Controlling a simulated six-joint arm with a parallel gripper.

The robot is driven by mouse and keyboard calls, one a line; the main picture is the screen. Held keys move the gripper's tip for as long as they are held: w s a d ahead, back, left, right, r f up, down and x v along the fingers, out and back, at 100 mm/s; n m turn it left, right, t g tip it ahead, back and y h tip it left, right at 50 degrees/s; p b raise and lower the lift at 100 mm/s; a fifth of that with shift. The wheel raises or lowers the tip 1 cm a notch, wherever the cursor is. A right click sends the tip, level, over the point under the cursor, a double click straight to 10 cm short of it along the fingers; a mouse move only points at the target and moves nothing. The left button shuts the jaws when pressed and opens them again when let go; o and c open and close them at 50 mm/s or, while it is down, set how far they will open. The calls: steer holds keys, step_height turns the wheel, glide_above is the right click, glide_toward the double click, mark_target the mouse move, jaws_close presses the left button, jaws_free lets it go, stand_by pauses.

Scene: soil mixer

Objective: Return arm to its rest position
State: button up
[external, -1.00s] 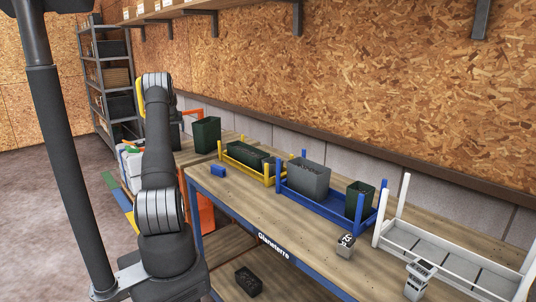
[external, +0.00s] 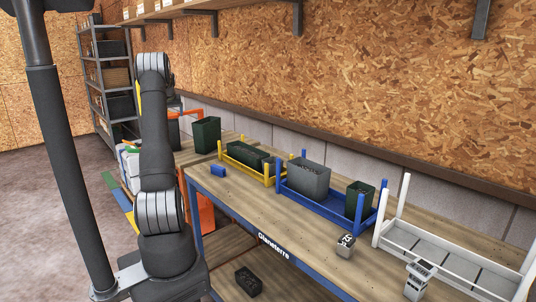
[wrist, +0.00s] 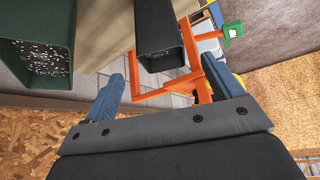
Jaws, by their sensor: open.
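My arm (external: 157,150) stands upright at the left of the external view, its elbow high and its forearm mostly hidden behind the upper link. My gripper (wrist: 166,75) shows in the wrist view with its two blue-grey fingers spread wide. It is open and nothing is between the fingers. In the external view the gripper is hidden behind the arm.
Past the fingers are a dark green container (wrist: 36,80) with speckled contents, a black container (wrist: 160,32) and an orange frame (wrist: 205,72). The workbench (external: 225,187) holds a blue rack (external: 325,210), yellow rack (external: 240,167) and white rack (external: 450,265). Shelving (external: 95,75) stands behind my arm.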

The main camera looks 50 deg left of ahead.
steer(key=shift+d+r, duration=0.2)
steer(key=shift+r, duration=0.05)
steer(key=x, duration=1.2)
steer(key=shift+f, duration=0.3)
step_height(320, 180, up, 2)
steer(key=shift+r, duration=0.85)
steer(key=shift+f, duration=0.1)
